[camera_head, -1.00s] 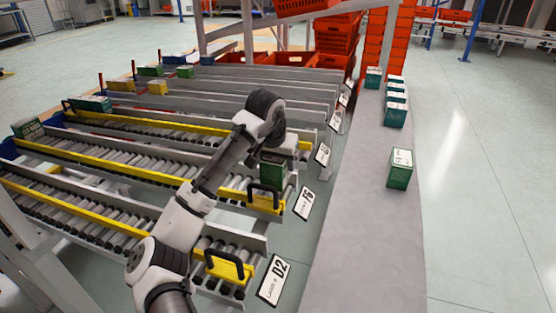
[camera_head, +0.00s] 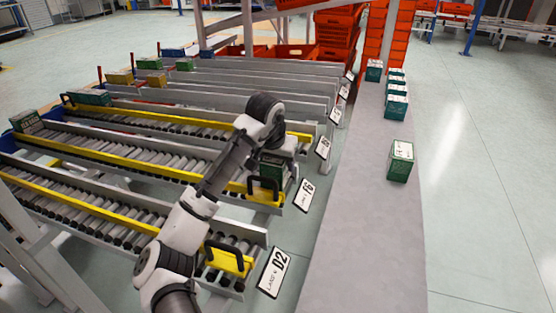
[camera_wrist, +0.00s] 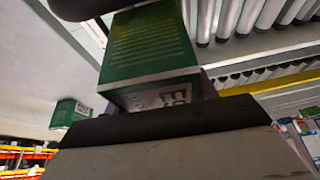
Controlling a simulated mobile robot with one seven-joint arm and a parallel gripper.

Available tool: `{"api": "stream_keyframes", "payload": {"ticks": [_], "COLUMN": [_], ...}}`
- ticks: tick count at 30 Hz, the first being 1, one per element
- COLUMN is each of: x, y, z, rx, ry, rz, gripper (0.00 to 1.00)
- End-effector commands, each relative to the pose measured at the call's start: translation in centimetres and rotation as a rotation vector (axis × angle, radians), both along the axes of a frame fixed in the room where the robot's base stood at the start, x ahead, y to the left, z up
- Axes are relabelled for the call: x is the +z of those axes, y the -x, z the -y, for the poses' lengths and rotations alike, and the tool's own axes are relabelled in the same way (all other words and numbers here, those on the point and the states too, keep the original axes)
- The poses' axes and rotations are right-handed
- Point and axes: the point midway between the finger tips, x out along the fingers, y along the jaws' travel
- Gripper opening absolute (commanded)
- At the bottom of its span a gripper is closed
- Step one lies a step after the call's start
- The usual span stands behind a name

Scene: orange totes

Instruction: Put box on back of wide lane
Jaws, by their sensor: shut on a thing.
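A green box (camera_head: 271,166) hangs under my gripper (camera_head: 275,152) at the near end of a roller lane with yellow rails, beside the T6 sign (camera_head: 304,195). In the wrist view the green box (camera_wrist: 150,55) with white lettering fills the space at my gripper (camera_wrist: 150,110), which is shut on it. Whether the box touches the rollers is hidden. The wide roller lane (camera_head: 140,153) runs from there to the far left, where a green box (camera_head: 27,122) stands at its end.
Several green boxes stand on the grey table at right, the nearest one (camera_head: 400,161) apart from the others. Orange totes (camera_head: 338,38) are stacked at the back.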

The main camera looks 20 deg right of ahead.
Motion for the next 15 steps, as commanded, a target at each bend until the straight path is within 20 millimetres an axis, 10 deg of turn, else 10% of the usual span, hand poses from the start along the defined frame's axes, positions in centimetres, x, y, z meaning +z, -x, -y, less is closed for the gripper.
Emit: {"api": "stream_keyframes", "payload": {"ticks": [5, 6, 15], "x": [0.01, 0.01, 0.00], "y": [0.00, 0.00, 0.01], "z": [0.00, 0.00, -0.01], "rx": [0.000, 0.000, 0.000], "ry": [0.001, 0.001, 0.000], "rz": [0.001, 0.001, 0.000], "gripper": [0.30, 0.59, 0.82]}}
